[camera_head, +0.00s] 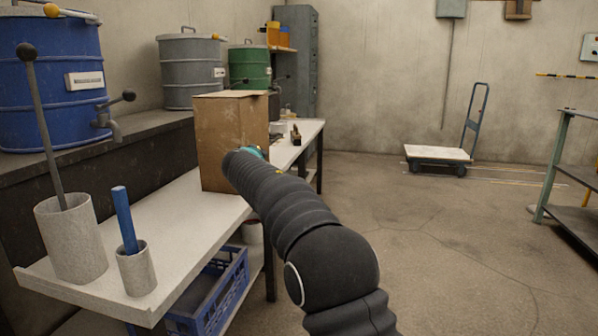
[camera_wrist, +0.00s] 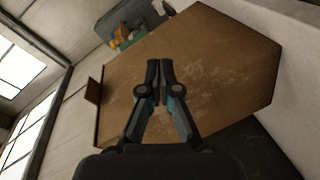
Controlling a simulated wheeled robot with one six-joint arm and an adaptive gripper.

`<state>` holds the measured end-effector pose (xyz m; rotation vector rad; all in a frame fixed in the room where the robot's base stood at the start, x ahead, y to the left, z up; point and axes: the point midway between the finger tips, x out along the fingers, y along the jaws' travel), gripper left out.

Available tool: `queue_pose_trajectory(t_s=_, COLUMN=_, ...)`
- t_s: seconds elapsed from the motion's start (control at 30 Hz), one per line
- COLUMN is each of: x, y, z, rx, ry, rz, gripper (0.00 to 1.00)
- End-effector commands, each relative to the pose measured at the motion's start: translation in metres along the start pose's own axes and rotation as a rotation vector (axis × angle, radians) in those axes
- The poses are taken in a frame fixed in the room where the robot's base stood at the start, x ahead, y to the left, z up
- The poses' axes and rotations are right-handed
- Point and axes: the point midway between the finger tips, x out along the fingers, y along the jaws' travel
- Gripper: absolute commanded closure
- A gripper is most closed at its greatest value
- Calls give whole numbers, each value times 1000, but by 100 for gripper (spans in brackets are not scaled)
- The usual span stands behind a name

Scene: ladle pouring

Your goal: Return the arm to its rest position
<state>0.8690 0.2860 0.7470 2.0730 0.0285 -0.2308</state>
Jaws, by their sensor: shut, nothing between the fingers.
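My gripper (camera_wrist: 160,66) is shut and empty in the wrist view, its two fingers together in front of the brown cardboard box (camera_wrist: 215,75). In the head view my dark, ribbed arm reaches from the lower right toward the box (camera_head: 225,140). Only a bit of teal shows at the arm's far end there; the fingers are hidden. The box stands on the white bench (camera_head: 190,230). I cannot tell whether the gripper touches the box. The ladle is not clearly seen; a dark rod with a round knob (camera_head: 42,120) stands in the larger grey cup (camera_head: 70,238).
A smaller grey cup (camera_head: 136,268) holds a blue-handled tool (camera_head: 124,218). Blue (camera_head: 55,75), grey (camera_head: 190,72) and green (camera_head: 250,67) drums stand on the back ledge. A blue crate (camera_head: 225,285) sits below the bench. The floor to the right is open, with a cart (camera_head: 437,153) beyond.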

Motion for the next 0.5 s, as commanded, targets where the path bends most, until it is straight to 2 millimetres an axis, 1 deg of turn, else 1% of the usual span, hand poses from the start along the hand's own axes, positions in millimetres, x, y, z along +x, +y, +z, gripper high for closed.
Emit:
queue_pose_trajectory(t_s=0.03, x=-9, y=-6, z=22, rx=17, ry=-56, rz=-47, gripper=100)
queue_pose_trajectory(t_s=0.07, x=-14, y=-12, z=35, rx=27, ry=-92, rz=-77, gripper=100)
queue_pose_trajectory(t_s=0.1, x=-22, y=-17, z=53, rx=42, ry=-138, rz=-115, gripper=100)
queue_pose_trajectory(t_s=0.17, x=-38, y=-22, z=81, rx=69, ry=-207, rz=-170, gripper=100)
queue_pose_trajectory(t_s=0.2, x=-51, y=-24, z=100, rx=89, ry=-255, rz=-207, gripper=100)
queue_pose_trajectory(t_s=0.27, x=-73, y=-26, z=127, rx=120, ry=-323, rz=-261, gripper=100)
queue_pose_trajectory(t_s=0.3, x=-89, y=-27, z=144, rx=143, ry=-365, rz=-295, gripper=100)
queue_pose_trajectory(t_s=0.37, x=-113, y=-28, z=169, rx=176, ry=-426, rz=-344, gripper=100)
queue_pose_trajectory(t_s=0.4, x=-130, y=-28, z=184, rx=199, ry=-463, rz=-373, gripper=100)
queue_pose_trajectory(t_s=0.47, x=-156, y=-29, z=206, rx=236, ry=-516, rz=-417, gripper=100)
queue_pose_trajectory(t_s=0.5, x=-175, y=-28, z=219, rx=260, ry=-549, rz=-443, gripper=100)
